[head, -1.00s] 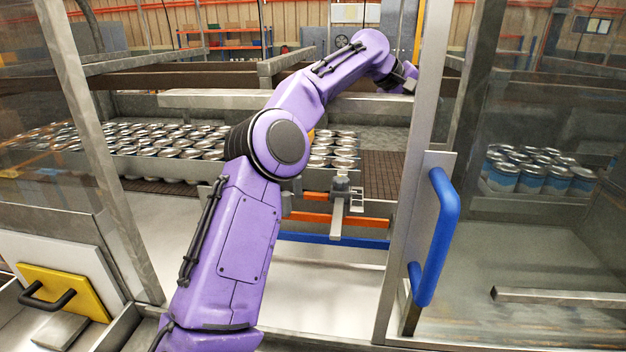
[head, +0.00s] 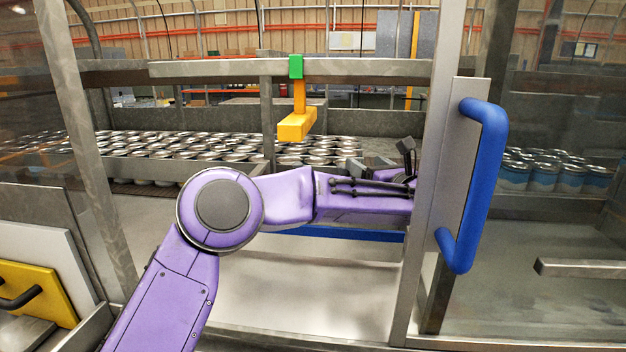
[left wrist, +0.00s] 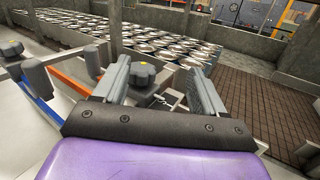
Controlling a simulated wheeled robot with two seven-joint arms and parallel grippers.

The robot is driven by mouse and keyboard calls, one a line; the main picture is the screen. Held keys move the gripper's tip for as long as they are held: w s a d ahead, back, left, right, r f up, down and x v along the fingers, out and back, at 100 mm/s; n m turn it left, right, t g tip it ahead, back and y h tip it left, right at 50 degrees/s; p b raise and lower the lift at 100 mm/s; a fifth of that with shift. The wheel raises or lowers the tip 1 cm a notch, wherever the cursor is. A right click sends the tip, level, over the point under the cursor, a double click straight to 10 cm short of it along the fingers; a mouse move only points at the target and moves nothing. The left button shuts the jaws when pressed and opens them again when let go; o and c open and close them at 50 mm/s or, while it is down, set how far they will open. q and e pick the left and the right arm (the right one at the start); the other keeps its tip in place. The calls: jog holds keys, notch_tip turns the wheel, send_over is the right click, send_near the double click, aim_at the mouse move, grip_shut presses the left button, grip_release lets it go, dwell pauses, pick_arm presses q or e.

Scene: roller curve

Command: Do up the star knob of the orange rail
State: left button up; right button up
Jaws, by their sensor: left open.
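My left gripper (left wrist: 165,82) is open in the left wrist view, one finger on each side of a dark star knob (left wrist: 141,74). I cannot tell whether the fingers touch the knob. A metal clamp part (left wrist: 168,98) shows beside the knob. The orange rail (left wrist: 70,82) runs at the left of the gripper. In the head view my left arm hides the orange rail and the knob. There the gripper (head: 383,163) shows only partly, as dark pieces beside the door post. My right gripper is in neither view.
A second star knob (left wrist: 10,49) and a blue rail (left wrist: 38,80) are at the left. Many cans (head: 200,145) stand behind my arm. A yellow block (head: 297,125) hangs from a green clamp (head: 296,67) on the crossbar. A blue door handle (head: 484,180) stands at the right.

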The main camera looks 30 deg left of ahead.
aim_at(344, 164)
pick_arm(q)
jog(key=shift+n+g, duration=0.8)
jog(key=shift+n, duration=0.1)
jog(key=a+p, duration=0.1)
jog(key=a, duration=0.1)
jog(key=a+f+p, duration=0.1)
jog(key=a, duration=0.1)
jog(key=w+a+f+p, duration=0.1)
jog(key=a, duration=0.1)
jog(key=shift+w+a, duration=0.1)
jog(key=shift+a, duration=0.25)
jog(key=shift+d, duration=0.1)
jog(key=c, duration=1)
jog(key=m+t+h+b, duration=0.1)
jog(key=t+b, duration=0.1)
jog(key=b, duration=0.2)
jog(key=f+m+t+h+b, duration=0.1)
jog(key=m+b, duration=0.1)
jog(key=b, duration=0.2)
jog(key=shift+t, duration=0.4)
jog(key=shift+r+m+t+h, duration=0.2)
jog(key=shift+m+t+h, duration=0.1)
jog(key=shift+t+h, duration=0.15)
jog(key=shift+r, duration=0.3)
